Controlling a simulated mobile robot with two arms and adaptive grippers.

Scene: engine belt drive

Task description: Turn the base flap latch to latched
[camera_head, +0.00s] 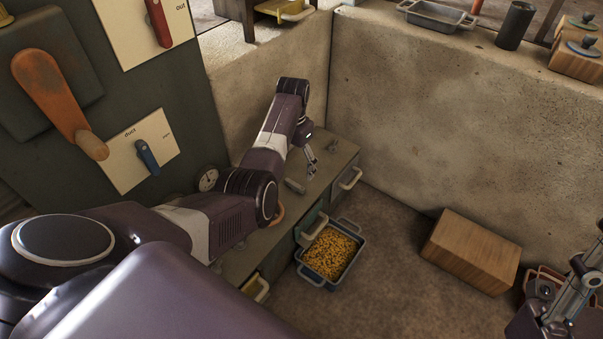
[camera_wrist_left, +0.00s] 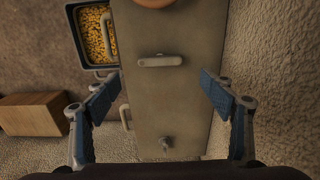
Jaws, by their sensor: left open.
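A pale grey bar-shaped lever, which looks like the base flap latch (camera_wrist_left: 160,60), lies crosswise on the top of the long grey-green base (camera_wrist_left: 150,95) in the left wrist view. It also shows in the head view (camera_head: 294,186). I cannot read any latched mark beside it. My left gripper (camera_head: 311,162) is above the base; in the left wrist view its blue-padded fingers (camera_wrist_left: 160,88) are wide apart and empty, with the lever between and beyond them. My right gripper (camera_head: 560,318) is partly in view at the lower right of the head view, and its jaw state is unclear.
A blue-grey bin of yellow pieces (camera_head: 331,253) sits beside the base. A wooden block (camera_head: 472,251) is on the floor. A concrete wall (camera_head: 450,110) rises close behind the base. Pull handles (camera_head: 350,178) protrude from its side.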

